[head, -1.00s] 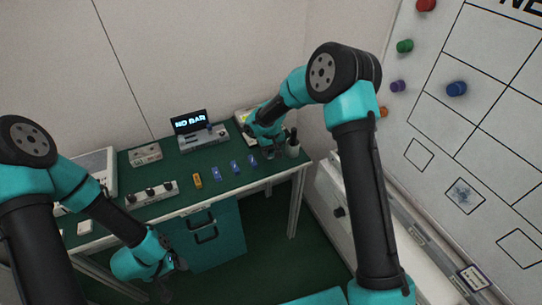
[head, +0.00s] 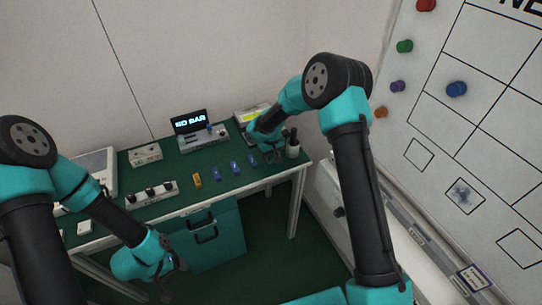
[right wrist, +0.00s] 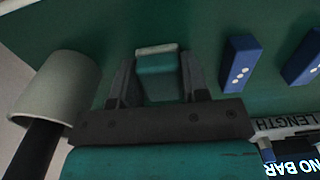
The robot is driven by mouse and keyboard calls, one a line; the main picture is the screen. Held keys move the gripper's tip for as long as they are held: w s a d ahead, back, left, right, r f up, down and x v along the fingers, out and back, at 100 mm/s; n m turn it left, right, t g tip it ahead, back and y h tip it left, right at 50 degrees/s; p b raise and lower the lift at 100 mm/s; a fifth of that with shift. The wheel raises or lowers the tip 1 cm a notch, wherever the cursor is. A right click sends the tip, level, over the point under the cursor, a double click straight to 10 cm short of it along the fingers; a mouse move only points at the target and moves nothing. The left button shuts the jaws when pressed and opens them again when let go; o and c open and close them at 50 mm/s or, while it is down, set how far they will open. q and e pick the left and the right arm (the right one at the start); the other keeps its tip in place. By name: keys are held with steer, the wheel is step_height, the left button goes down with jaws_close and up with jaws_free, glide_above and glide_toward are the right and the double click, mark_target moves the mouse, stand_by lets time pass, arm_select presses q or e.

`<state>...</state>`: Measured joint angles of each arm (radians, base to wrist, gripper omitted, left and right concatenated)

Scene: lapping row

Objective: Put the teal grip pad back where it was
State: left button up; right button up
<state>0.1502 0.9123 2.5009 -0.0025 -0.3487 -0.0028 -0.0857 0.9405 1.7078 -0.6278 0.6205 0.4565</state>
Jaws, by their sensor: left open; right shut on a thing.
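The teal grip pad (right wrist: 160,64), with a pale strip along its far edge, sits between the two fingers of my right gripper (right wrist: 162,72) in the right wrist view. My right gripper is shut on it. In the head view this gripper (head: 272,157) is at the right end of the green bench, between the blue bars and the pale cup; the pad is too small or hidden to make out there. Whether the pad touches the bench I cannot tell. My left gripper (head: 170,284) is open and empty, low in front of the bench.
Several blue bars (head: 235,168) and a yellow bar (head: 197,181) lie in a row on the bench (head: 225,185). A pale cup (right wrist: 58,88) holding dark items stands close beside my right gripper. A display reading "NO BAR" (head: 190,122) stands behind. A whiteboard (head: 480,130) is at right.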

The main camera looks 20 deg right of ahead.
steer(key=shift+f, duration=0.1)
steer(key=o, duration=0.9)
step_height(320, 180, up, 12)
stand_by(0.7)
steer(key=s+a+f+y, duration=0.1)
steer(key=s+f, duration=0.2)
steer(key=s+a+f+y, duration=0.1)
steer(key=s+f, duration=0.3)
steer(key=s+a+f+m+y, duration=0.1)
steer(key=s+a+f, duration=0.1)
steer(key=s+f, duration=0.1)
steer(key=shift+s+f, duration=0.4)
steer(key=shift+s, duration=0.05)
steer(key=s+d+f+m, duration=0.1)
steer(key=s+d+f, duration=0.1)
steer(key=s, duration=0.5)
steer(key=s+d+f+m, duration=0.1)
steer(key=s+d+f, duration=0.1)
steer(key=s+f, duration=0.3)
steer(key=s+d+f, duration=0.3)
steer(key=s, duration=0.6)
steer(key=shift+f+m+t+y, duration=0.25)
steer(key=shift+m+t+y, duration=0.15)
